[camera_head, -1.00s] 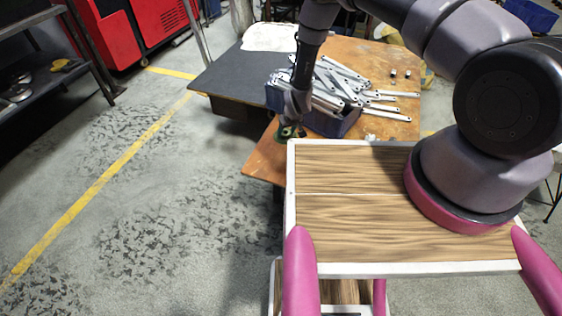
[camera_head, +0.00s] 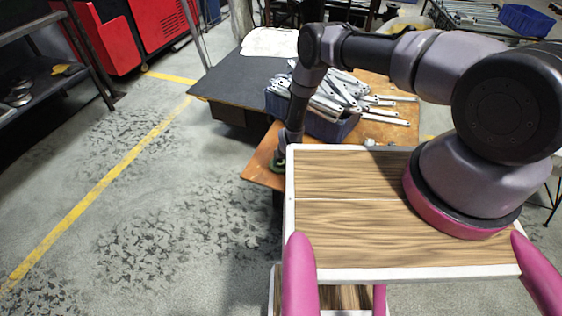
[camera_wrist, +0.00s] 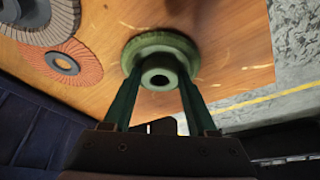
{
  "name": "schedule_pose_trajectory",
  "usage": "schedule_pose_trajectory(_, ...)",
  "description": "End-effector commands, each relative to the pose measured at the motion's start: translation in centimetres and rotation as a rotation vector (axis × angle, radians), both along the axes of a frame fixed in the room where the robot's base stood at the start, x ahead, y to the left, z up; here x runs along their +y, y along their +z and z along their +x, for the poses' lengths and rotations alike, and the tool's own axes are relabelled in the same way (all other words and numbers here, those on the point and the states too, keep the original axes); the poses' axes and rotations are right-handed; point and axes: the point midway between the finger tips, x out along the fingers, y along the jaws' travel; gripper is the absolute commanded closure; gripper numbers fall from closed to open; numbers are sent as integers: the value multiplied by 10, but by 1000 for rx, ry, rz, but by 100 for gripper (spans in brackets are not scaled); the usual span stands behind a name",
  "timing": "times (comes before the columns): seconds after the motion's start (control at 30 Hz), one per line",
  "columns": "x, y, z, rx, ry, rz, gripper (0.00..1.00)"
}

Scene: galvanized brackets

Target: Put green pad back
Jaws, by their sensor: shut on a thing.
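The green pad (camera_wrist: 159,52) is a round green disc with a raised hub and a dark central hole. In the wrist view my gripper (camera_wrist: 160,80) is shut on its hub, one finger on each side. The pad lies at or just above the orange-brown table top (camera_wrist: 215,30); I cannot tell whether it touches. In the head view the pad (camera_head: 278,164) shows only as a small green patch under my gripper (camera_head: 280,158), near the table's front left corner, and my arm hides part of it.
An orange abrasive disc (camera_wrist: 72,64) and a grey flap disc (camera_wrist: 45,18) lie left of the pad. A blue bin (camera_head: 332,127) full of galvanized brackets (camera_head: 338,92) stands behind my gripper. A black mat (camera_head: 245,78) covers the table's left part. Loose brackets lie right of the bin.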

Motion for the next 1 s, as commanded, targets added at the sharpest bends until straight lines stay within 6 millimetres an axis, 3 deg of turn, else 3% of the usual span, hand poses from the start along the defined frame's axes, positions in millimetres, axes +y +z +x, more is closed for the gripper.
schedule_pose_trajectory(0.3, 0, -3, 0, 0, 0, 0, 87)
schedule_pose_trajectory(0.33, 0, -3, 0, -1, 0, 0, 31)
schedule_pose_trajectory(0.4, 0, -3, 0, 0, 0, 0, 12)
schedule_pose_trajectory(0.77, 0, 1, 0, 0, 0, 0, 12)
schedule_pose_trajectory(1.0, -6, 34, -11, 0, 0, 0, 12)
